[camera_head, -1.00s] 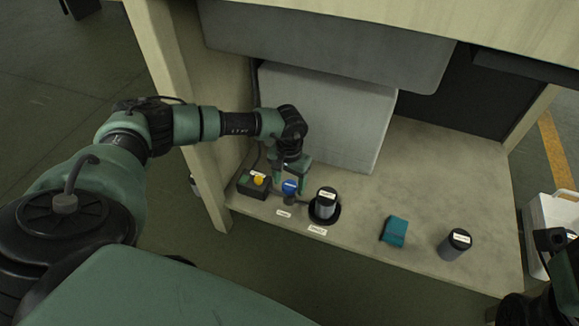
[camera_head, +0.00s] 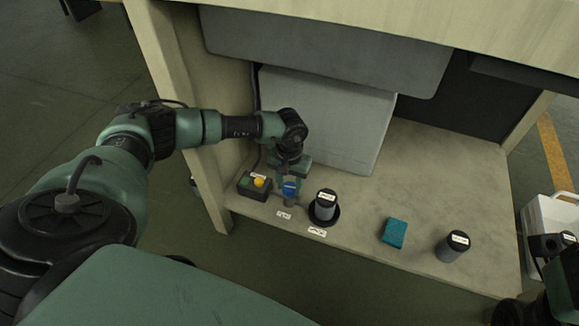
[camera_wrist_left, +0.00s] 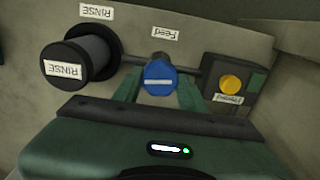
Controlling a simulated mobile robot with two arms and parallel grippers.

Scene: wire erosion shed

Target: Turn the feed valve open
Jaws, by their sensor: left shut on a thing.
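The feed valve (camera_wrist_left: 160,78) has a round blue knob with a white bar, with a "Feed" label (camera_wrist_left: 165,33) by it. In the head view the blue knob (camera_head: 290,189) is partly covered by my left gripper (camera_head: 289,184). My left gripper (camera_wrist_left: 160,92) reaches it from above, one green finger on each side, shut on the knob. My right arm shows only in part at the lower right edge; its fingertips are not visible.
A black capped cylinder labelled "RINSE" (camera_head: 325,203) stands close right of the valve. A control box with a yellow button (camera_head: 254,187) is close left. A grey block (camera_head: 335,115) stands behind. A teal block (camera_head: 394,233) and another dark cylinder (camera_head: 453,246) lie farther right.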

